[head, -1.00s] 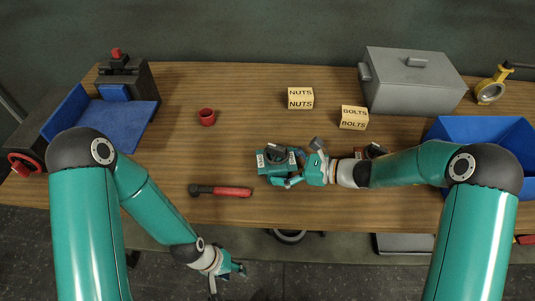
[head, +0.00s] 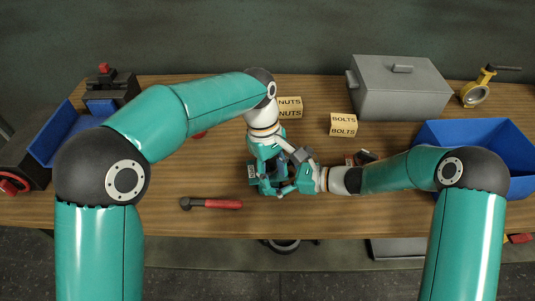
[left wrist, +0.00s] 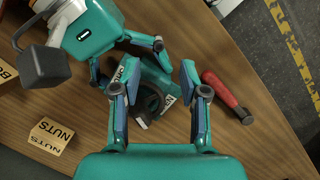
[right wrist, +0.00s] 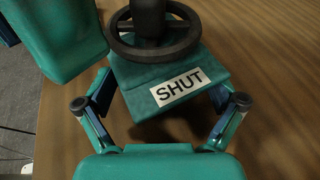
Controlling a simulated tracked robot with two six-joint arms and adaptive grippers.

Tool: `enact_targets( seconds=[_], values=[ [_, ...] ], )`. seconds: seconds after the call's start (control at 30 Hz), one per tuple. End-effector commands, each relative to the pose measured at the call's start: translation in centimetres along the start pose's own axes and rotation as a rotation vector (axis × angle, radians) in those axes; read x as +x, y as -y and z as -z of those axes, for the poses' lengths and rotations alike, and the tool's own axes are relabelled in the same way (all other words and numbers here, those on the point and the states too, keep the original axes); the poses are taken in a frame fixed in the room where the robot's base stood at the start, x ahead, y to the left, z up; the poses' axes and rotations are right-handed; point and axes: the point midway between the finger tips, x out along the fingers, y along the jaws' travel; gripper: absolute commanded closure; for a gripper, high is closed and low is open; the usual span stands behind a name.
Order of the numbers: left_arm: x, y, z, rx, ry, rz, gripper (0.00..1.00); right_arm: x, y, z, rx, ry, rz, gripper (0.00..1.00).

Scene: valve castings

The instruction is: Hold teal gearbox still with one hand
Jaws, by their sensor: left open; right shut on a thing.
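The teal gearbox (head: 254,181) stands on the wooden bench, mostly hidden in the head view by my grippers. In the right wrist view the gearbox (right wrist: 204,66) shows a "SHUT" label and a black handwheel (right wrist: 150,40) on top. My right gripper (head: 288,182) is shut on the gearbox, one finger on each side of its body. My left gripper (head: 268,160) is open above it, pointing down. In the left wrist view the open fingers of my left gripper (left wrist: 158,90) lie to either side of the gearbox (left wrist: 154,72) and handwheel; contact cannot be told.
A red-handled tool (head: 215,203) lies left of the gearbox near the front edge. NUTS (head: 290,107) and BOLTS (head: 343,125) boxes and a grey lidded case (head: 400,90) stand behind. A blue bin (head: 480,135) is at right. My left arm mostly hides a red cup.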

Motion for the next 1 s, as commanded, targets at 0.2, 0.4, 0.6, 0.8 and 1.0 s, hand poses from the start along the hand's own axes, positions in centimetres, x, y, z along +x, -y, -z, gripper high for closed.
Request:
enact_targets(
  seconds=[0.2, 0.4, 0.6, 0.8, 1.0],
  values=[
    [-5.7, -2.7, 2.0, -0.208, -0.099, 0.004, 0.56, 0.0, 0.0, 0.0, 0.001, 0.0, 0.0, 0.42],
    [-9.8, -3.3, 2.8, -0.389, -0.166, -0.002, 0.56, 0.1, 0.0, 0.0, 0.002, 0.0, 0.0, 0.42],
    [-11.8, -3.2, 3.0, -0.49, -0.196, -0.009, 0.56, 0.1, 0.0, 0.0, 0.002, 0.0, 0.0, 0.42],
    [-11.5, -3.1, 3.2, -0.511, -0.202, -0.008, 0.56, 0.1, 0.0, 0.0, 0.002, 0.0, -0.001, 0.42],
    [-9.4, -2.9, 3.6, -0.511, -0.201, -0.007, 0.56, 0.1, 0.0, 0.0, 0.002, 0.0, -0.001, 0.42]
  ],
)
